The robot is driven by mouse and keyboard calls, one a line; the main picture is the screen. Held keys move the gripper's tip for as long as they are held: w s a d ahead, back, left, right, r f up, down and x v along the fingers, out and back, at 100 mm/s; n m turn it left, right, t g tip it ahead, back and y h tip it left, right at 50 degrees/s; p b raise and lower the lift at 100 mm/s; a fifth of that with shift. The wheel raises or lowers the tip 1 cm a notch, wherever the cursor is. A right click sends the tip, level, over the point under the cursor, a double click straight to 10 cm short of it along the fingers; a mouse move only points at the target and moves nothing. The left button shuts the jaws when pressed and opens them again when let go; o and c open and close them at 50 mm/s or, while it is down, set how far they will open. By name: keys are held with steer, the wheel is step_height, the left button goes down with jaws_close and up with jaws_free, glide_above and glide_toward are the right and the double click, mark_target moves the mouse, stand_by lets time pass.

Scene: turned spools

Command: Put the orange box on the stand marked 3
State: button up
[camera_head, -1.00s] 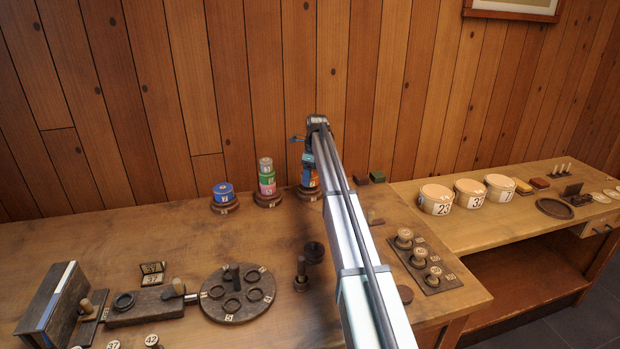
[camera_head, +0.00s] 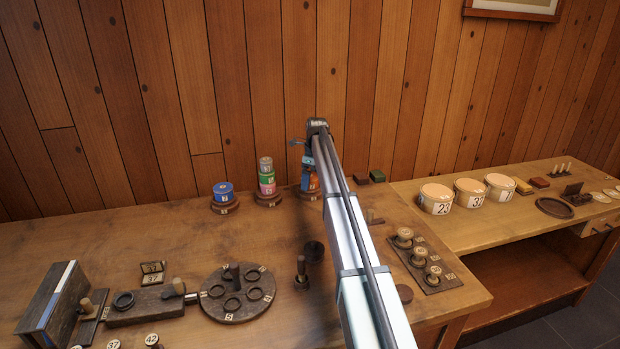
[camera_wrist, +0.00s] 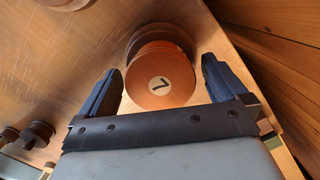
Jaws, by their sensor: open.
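The orange box (camera_wrist: 160,80) is a round drum with a 7 on its lid. It stands on a dark round stand (camera_wrist: 150,34) in the wrist view. In the head view the box (camera_head: 313,184) is partly hidden by my gripper, on the right-hand stand (camera_head: 308,195) of three at the back of the bench. My gripper (camera_wrist: 160,68) is open, with one blue finger on each side of the box and gaps between. The left stand (camera_head: 225,208) holds a blue box (camera_head: 223,191). The middle stand (camera_head: 268,200) holds a stack. I cannot read the stand numbers surely.
The middle stack has a pink box (camera_head: 267,188), a green box (camera_head: 267,178) and a tan piece (camera_head: 265,163). Small dark and green blocks (camera_head: 376,176) lie right of my arm. The wood-panel wall is close behind. The bench in front of the left stand is clear.

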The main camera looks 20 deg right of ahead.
mark_target(314, 176)
step_height(314, 176, up, 12)
steer(key=d, duration=0.1)
steer(key=shift+s, duration=0.4)
